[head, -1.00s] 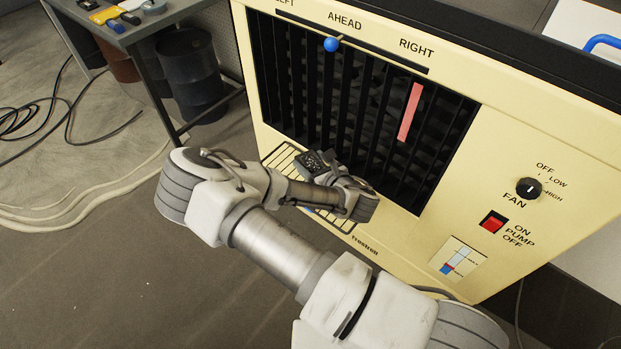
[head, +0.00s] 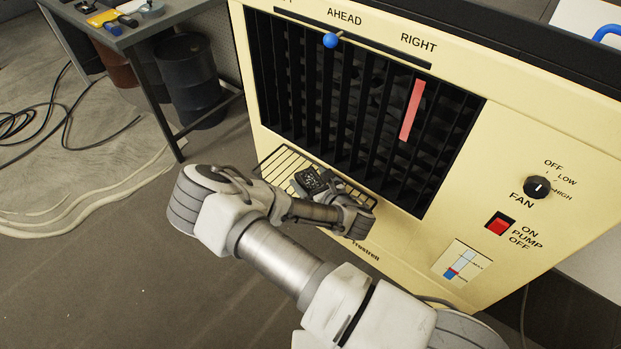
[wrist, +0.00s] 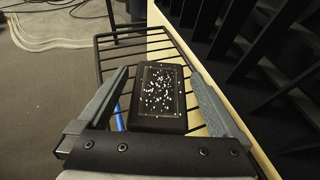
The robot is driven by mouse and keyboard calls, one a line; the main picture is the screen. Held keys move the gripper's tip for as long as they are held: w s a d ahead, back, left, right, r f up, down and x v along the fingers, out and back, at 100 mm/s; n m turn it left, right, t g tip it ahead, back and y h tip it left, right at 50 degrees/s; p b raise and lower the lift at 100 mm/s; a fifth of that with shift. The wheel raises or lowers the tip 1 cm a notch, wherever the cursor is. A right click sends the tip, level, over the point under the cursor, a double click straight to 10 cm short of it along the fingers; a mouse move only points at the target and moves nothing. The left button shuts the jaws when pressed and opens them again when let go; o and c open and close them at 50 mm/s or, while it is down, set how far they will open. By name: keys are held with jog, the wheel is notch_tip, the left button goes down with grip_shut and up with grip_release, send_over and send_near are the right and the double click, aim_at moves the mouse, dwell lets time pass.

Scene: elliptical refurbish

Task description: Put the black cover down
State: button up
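The black cover (wrist: 158,85) is a dark rectangular piece with many white specks on its face. It lies over a wire rack (wrist: 155,37) on the front of the cream cooler panel, and whether it rests fully on the bars is hard to tell. My gripper (wrist: 160,73) has its two grey fingers on either side of the cover, with a narrow gap showing on each side. In the head view the cover (head: 313,180) shows beyond my wrist, over the rack (head: 278,165). My gripper's fingers are mostly hidden there.
The cooler's black louvres (head: 350,110) rise right behind the rack. A fan knob (head: 537,187) and a red pump switch (head: 499,225) are on the panel's right. A workbench (head: 150,22), a dark drum (head: 187,75) and floor cables (head: 70,110) are at left. Open floor lies below.

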jog(key=shift+r, duration=0.2)
jog(key=p+v, duration=0.3)
jog(key=v, duration=0.9)
jog(key=shift+f, duration=0.1)
